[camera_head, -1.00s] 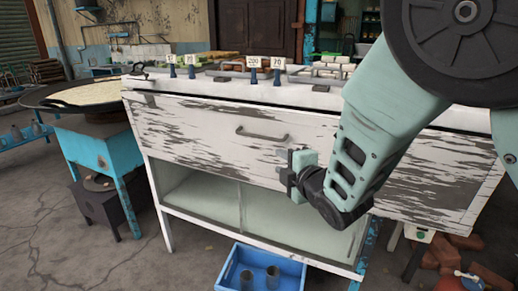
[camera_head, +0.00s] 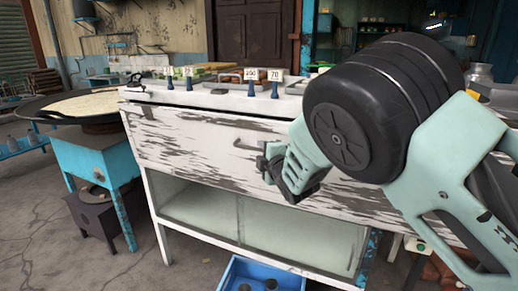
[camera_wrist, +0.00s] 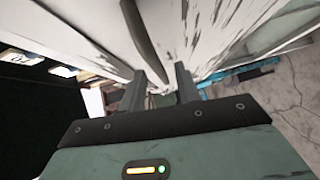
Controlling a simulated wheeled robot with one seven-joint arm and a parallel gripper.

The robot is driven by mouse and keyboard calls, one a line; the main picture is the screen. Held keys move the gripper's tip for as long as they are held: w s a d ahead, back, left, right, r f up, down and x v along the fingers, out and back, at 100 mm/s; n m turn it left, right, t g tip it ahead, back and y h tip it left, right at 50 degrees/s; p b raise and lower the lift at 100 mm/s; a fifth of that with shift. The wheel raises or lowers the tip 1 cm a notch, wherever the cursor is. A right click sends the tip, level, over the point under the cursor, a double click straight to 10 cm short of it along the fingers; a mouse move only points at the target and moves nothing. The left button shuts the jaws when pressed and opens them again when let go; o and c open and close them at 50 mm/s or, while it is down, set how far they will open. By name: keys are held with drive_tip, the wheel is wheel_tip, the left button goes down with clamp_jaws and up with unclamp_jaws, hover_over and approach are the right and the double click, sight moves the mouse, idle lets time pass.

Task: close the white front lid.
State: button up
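The white front lid (camera_head: 200,140) is a worn, paint-flaked panel on the front of a white counter, with a dark bar handle (camera_head: 243,146). In the head view my gripper (camera_head: 263,162) is at the right end of the handle and hides part of it. In the wrist view my gripper (camera_wrist: 160,82) has its two fingers apart. The curved handle (camera_wrist: 145,38) runs down the picture, its lower end lined up with the gap between the fingers. I cannot tell whether they touch it. The lid surface (camera_wrist: 190,30) lies close ahead.
A blue crate (camera_head: 235,272) with cups stands on the floor in front. A blue stand (camera_head: 95,160) with a large round pan is at left. Price signs (camera_head: 262,76) and goods sit on the counter top.

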drive_tip(key=shift+x, duration=1.45)
clamp_jaws()
drive_tip(key=shift+w+d+r+m+g+p, duration=0.2)
drive_tip(key=shift+w+d+g+p, duration=0.1)
drive_tip(key=shift+w, duration=0.3)
drive_tip(key=shift+w+d+r+m+g+p, duration=0.2)
drive_tip(key=shift+w+p, duration=0.1)
drive_tip(key=shift+w, duration=0.3)
unclamp_jaws()
drive_tip(key=shift+w, duration=0.1)
